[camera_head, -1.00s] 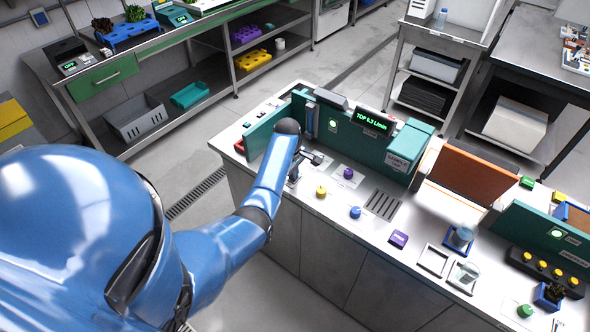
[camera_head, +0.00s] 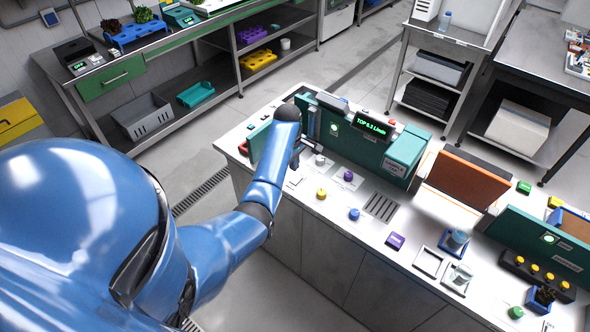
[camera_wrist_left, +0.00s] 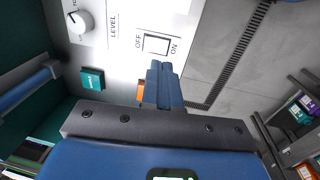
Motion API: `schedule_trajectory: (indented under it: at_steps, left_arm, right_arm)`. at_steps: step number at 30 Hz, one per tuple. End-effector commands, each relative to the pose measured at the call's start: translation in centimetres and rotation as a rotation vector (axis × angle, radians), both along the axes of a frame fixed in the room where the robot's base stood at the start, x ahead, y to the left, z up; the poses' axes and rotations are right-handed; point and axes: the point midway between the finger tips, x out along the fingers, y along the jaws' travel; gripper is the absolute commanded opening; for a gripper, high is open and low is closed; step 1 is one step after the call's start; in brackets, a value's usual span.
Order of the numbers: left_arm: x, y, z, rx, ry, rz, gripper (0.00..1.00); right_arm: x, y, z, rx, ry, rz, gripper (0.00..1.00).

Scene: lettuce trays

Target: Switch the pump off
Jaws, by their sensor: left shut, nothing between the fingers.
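A white rocker switch (camera_wrist_left: 157,45) marked OFF and ON sits on a pale panel in the left wrist view. My left gripper (camera_wrist_left: 162,68) is shut and empty, with its blue fingertips just below the switch in the picture; I cannot tell whether they touch it. In the head view my left gripper (camera_head: 297,156) is at the left end of the counter, partly behind my blue wrist. The switch cannot be made out there. A green-lit display (camera_head: 370,127) with a reading in L/min stands on the teal unit (camera_head: 345,143). My right gripper is not in view.
A round knob (camera_wrist_left: 80,22) by the word LEVEL and a teal button (camera_wrist_left: 92,79) are near the switch. A yellow knob (camera_head: 321,194), a purple knob (camera_head: 348,176) and a blue knob (camera_head: 354,214) stand on the counter. An orange-brown panel (camera_head: 467,177) stands farther right.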

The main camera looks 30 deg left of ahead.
Motion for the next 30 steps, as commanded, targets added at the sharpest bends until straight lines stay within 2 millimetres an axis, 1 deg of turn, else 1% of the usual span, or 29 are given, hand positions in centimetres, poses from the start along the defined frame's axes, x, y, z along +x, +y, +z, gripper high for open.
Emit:
schedule_trajectory:
  at_steps: [1, 6, 9, 12, 18, 27, 30]
  left_arm:
    - [0.0, 0.1, 0.9, 0.001, -0.005, 0.001, 0.00]
    - [-0.4, 0.1, 3.9, 0.002, -0.005, 0.000, 0.00]
    - [-0.5, 0.1, 5.1, 0.002, -0.004, 0.000, 0.00]
    - [-0.7, 0.1, 5.9, 0.001, -0.003, 0.000, 0.00]
    - [-0.8, 0.1, 6.5, 0.000, -0.001, 0.000, 0.00]
    - [-0.8, 0.0, 6.6, 0.000, -0.001, 0.000, 0.00]
    - [-0.7, -0.3, 6.5, 0.000, 0.000, -0.006, 0.00]
  right_arm:
    - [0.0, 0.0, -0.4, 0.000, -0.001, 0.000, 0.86]
    - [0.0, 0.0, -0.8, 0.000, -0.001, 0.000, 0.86]
    - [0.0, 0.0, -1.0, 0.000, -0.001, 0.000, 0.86]
    - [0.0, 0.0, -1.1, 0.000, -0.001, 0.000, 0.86]
    - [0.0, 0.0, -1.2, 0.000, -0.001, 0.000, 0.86]
    - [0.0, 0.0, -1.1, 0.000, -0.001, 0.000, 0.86]
    - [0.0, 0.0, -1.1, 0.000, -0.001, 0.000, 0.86]
